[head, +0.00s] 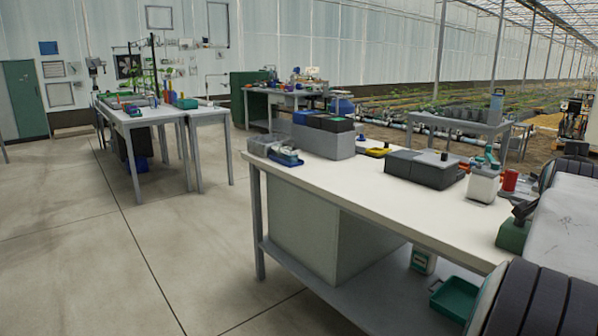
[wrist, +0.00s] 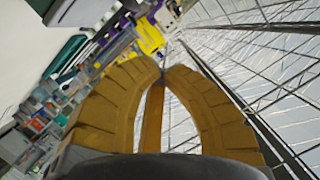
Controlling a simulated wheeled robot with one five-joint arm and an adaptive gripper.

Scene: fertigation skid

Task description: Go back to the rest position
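My gripper (wrist: 162,72) shows in the wrist view as ribbed yellow-brown fingers that curve in and meet at their tips. A thinner bar of the same colour stands between them. I see nothing held at the tips. The wrist view is tilted, with the glasshouse roof on the right and benches and small coloured items on the left. In the head view, dark ribbed and pale parts that seem to be my own arm fill the lower right corner. The gripper's fingers cannot be made out there.
A white-topped workbench (head: 330,185) stands close in front, with a grey bin block (head: 323,142), a dark grey case (head: 425,170), a white bottle (head: 483,185) and a red cup (head: 510,180). A green tray (head: 455,298) lies on its lower shelf. Open concrete floor (head: 90,250) lies left.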

